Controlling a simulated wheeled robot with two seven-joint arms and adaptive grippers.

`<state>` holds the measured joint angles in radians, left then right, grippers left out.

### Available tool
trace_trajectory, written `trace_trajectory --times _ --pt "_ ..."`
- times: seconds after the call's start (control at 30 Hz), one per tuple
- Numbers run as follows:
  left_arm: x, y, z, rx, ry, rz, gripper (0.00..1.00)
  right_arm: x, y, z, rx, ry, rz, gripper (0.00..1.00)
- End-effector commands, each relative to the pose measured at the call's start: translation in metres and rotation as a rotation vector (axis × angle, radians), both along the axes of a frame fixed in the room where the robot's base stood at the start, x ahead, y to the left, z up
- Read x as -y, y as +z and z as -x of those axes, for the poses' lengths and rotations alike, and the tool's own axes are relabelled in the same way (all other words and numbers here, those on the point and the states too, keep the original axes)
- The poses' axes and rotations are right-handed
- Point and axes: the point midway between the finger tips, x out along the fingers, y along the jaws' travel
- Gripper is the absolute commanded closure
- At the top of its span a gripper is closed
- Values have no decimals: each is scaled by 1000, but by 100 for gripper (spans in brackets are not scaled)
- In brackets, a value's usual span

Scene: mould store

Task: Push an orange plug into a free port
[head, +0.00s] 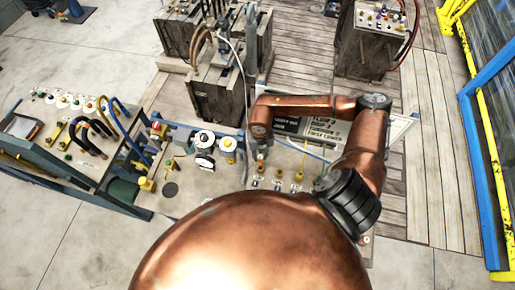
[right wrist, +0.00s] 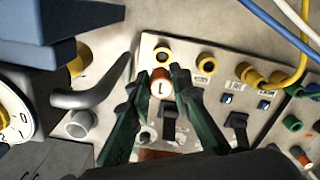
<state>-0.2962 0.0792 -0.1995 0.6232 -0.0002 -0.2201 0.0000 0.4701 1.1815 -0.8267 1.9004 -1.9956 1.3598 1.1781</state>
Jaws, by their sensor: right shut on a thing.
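My right gripper (right wrist: 159,78) has its two dark green fingers closed around an orange plug (right wrist: 161,88), which carries a white label with a dark mark. A yellow-ringed port (right wrist: 162,55) on the pale panel (right wrist: 190,48) shows just beyond the plug. I cannot tell whether the plug touches it. Another yellow port (right wrist: 208,62) to its right looks empty. In the head view the right gripper (head: 260,160) hangs at the end of my copper arm, small and partly hidden, over the panel. My left gripper is not in view.
A yellow cable (right wrist: 300,60) runs into a yellow fitting at the panel's right. A grey lever (right wrist: 95,97) and a round white dial (right wrist: 14,118) stand left of the gripper. Black switches (right wrist: 236,125) lie to the right. A cluttered bench (head: 60,165) stands at left.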

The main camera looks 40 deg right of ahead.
Motion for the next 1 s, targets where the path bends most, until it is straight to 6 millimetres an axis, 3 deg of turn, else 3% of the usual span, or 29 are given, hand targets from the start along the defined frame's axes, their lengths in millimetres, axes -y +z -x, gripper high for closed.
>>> trace_trajectory --times 0.37,0.8,1.0 --pt "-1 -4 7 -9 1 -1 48 4 -11 3 -1 -73 2 100" --pt "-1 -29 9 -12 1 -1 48 2 -51 2 -1 -68 2 100" --pt "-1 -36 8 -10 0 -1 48 3 -59 2 0 -67 2 100"
